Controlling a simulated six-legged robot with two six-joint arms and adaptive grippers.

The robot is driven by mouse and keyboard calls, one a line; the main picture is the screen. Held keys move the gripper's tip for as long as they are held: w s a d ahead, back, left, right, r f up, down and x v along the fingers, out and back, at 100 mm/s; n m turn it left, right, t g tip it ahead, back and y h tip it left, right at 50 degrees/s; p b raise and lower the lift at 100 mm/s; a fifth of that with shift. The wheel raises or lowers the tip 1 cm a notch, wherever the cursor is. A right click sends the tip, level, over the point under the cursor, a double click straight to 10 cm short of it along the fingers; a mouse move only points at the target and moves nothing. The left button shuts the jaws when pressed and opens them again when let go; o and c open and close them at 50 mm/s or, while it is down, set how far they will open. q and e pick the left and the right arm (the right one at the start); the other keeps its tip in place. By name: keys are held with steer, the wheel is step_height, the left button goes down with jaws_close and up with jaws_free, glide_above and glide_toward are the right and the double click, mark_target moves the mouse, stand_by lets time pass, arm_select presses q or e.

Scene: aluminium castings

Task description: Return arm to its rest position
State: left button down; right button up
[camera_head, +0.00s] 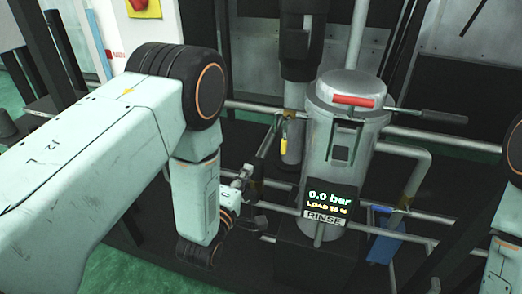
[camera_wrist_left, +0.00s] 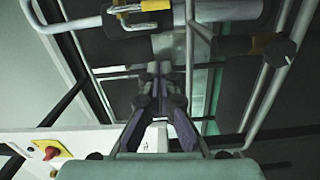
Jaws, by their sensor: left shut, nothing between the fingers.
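My left arm comes in from the left in the head view and bends down at the elbow. Its left gripper (camera_head: 258,219) is small and partly hidden beyond the wrist, left of the grey canister. In the left wrist view the left gripper (camera_wrist_left: 160,70) shows its two dark fingers side by side, shut with nothing between them. It appears apart from the pipes around it. Part of my right arm shows at the right edge of the head view, but its gripper is out of the picture.
A grey canister (camera_head: 342,150) with a red-gripped handle (camera_head: 353,101) and a display (camera_head: 329,204) reading 0.0 bar stands right of the gripper. Metal pipes (camera_head: 425,141) run around it. A red knob on a yellow plate (camera_wrist_left: 50,151) is at lower left in the wrist view.

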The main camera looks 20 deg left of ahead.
arm_select(q)
steer(key=s+a+f+m+g+y, duration=0.1)
steer(key=s+a+f+m+g, duration=0.1)
steer(key=s+f+m+g, duration=1)
steer(key=s+a+f+m+g, duration=0.1)
steer(key=s+f+g, duration=0.1)
steer(key=s, duration=1)
steer(key=s+a+f+m+g, duration=0.1)
steer(key=s+f+m+g, duration=0.1)
steer(key=s, duration=1)
steer(key=shift+s+a+f+m+g+y, duration=0.15)
steer(key=shift+s+f+m+g+y, duration=0.2)
steer(key=shift+f+g, duration=0.55)
